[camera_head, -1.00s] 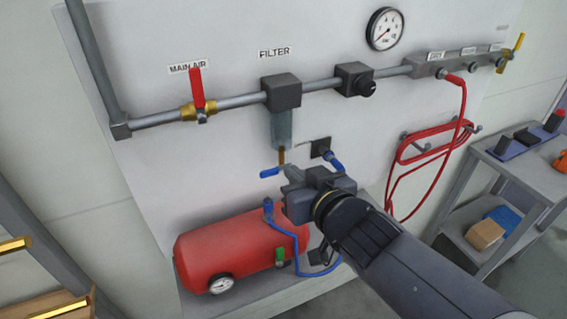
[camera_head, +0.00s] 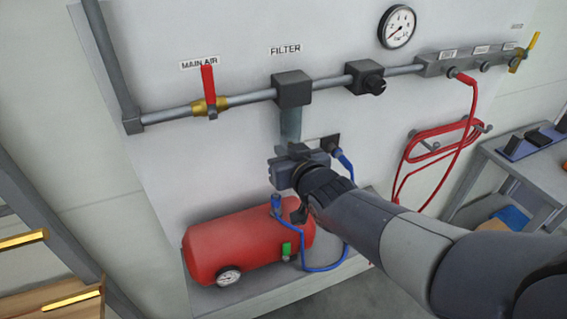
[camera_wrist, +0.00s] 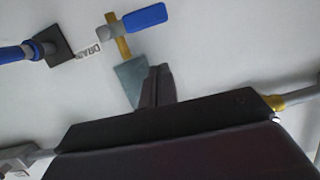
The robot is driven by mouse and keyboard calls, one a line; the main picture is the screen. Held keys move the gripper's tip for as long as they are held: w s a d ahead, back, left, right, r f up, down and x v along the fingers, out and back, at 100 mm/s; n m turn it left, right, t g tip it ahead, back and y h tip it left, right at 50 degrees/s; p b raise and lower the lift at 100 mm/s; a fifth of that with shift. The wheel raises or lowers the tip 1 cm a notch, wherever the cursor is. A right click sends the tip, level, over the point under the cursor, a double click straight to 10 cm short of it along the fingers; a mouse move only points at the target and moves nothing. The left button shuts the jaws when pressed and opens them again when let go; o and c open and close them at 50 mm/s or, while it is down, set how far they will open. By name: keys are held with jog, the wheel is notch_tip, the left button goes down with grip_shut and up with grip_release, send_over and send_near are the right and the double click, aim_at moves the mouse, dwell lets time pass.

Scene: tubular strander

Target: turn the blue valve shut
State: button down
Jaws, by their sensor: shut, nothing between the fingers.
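The blue valve handle (camera_wrist: 146,18) shows near the top of the wrist view. It sits on a brass stem (camera_wrist: 123,47) below the filter's clear bowl (camera_wrist: 130,80) and points sideways, roughly crosswise to the stem. The wrist picture is upside down, with the DRAIN label (camera_wrist: 89,50) inverted beside the stem. My gripper (camera_wrist: 157,80) is shut and empty, its fingers over the bowl and apart from the handle in the picture. In the head view my gripper (camera_head: 284,160) is in front of the filter bowl (camera_head: 290,124) and hides the valve.
A red-handled MAIN AIR valve (camera_head: 209,90) is on the pipe at upper left. A red tank (camera_head: 235,245) stands below my gripper. A blue hose (camera_head: 345,163) hangs to the right, with a red hose (camera_head: 440,140) farther right.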

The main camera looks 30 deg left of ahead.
notch_tip(320, 180, down, 3)
jog(key=shift+s+f, duration=0.15)
jog(key=shift+f, duration=0.05)
jog(key=shift+f, duration=0.1)
jog(key=shift+s+f+b, duration=0.15)
jog(key=shift+f+b, duration=0.4)
jog(key=shift+b, duration=0.7)
jog(key=shift+f, duration=0.1)
